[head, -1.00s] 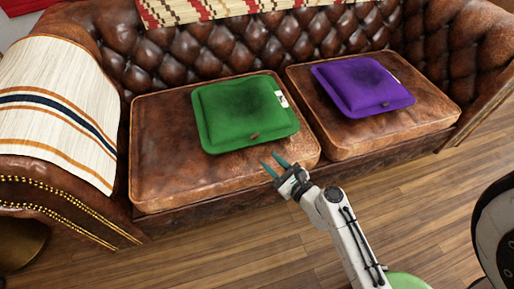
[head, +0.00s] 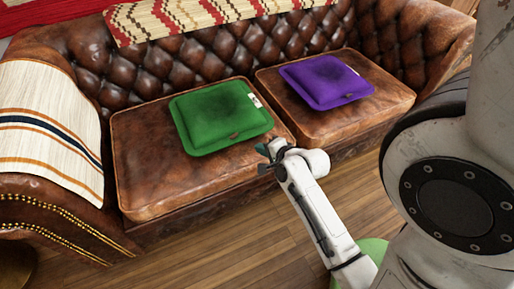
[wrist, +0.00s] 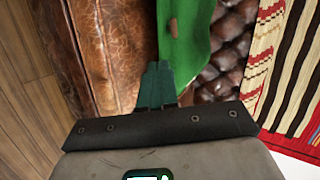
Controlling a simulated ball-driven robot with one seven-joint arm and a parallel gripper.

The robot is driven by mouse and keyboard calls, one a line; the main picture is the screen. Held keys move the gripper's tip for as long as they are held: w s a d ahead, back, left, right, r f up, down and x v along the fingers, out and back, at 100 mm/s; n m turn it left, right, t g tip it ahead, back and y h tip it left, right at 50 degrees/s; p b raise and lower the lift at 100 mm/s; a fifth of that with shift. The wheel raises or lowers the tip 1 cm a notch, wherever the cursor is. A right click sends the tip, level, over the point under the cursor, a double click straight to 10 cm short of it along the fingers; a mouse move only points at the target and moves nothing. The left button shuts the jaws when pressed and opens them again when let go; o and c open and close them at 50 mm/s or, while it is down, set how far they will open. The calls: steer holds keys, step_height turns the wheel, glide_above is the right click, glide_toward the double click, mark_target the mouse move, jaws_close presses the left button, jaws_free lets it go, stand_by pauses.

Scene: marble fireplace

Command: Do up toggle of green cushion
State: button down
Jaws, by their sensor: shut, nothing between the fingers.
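The green cushion (head: 221,116) lies on the left seat of the brown leather sofa. Its small brown toggle (head: 235,134) sits near the front edge, and the toggle also shows in the wrist view (wrist: 173,26). My gripper (head: 268,151) is just in front of the cushion's front right corner, apart from the toggle. In the wrist view my gripper's teal fingers (wrist: 158,68) are together and empty, pointing at the green cushion (wrist: 190,30). Whether the toggle is through a loop is too small to tell.
A purple cushion (head: 326,81) with its own toggle lies on the right seat. A striped throw (head: 48,125) covers the left arm, and a patterned blanket (head: 190,17) hangs over the backrest. Bare wooden floor (head: 215,240) lies in front.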

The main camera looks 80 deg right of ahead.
mark_target(238, 135)
steer(key=b+x, duration=0.1)
steer(key=x, duration=0.2)
steer(key=b+x, duration=0.1)
steer(key=x, duration=0.2)
steer(key=r+b+x, duration=0.1)
steer(key=x, duration=0.3)
steer(key=shift+w+d, duration=0.2)
steer(key=shift+w, duration=0.15)
steer(key=shift+w+d, duration=0.35)
steer(key=shift+w, duration=0.05)
steer(key=shift+s+d+r+p, duration=0.15)
steer(key=shift+d+p, duration=0.55)
steer(key=shift+p, duration=1.3)
steer(key=shift+d+p, duration=0.3)
steer(key=shift+p, duration=0.2)
steer(key=shift+a, duration=0.1)
steer(key=shift+w+a+p, duration=0.35)
steer(key=shift+a+p, duration=0.35)
steer(key=shift+p, duration=0.1)
steer(key=shift+s, duration=0.1)
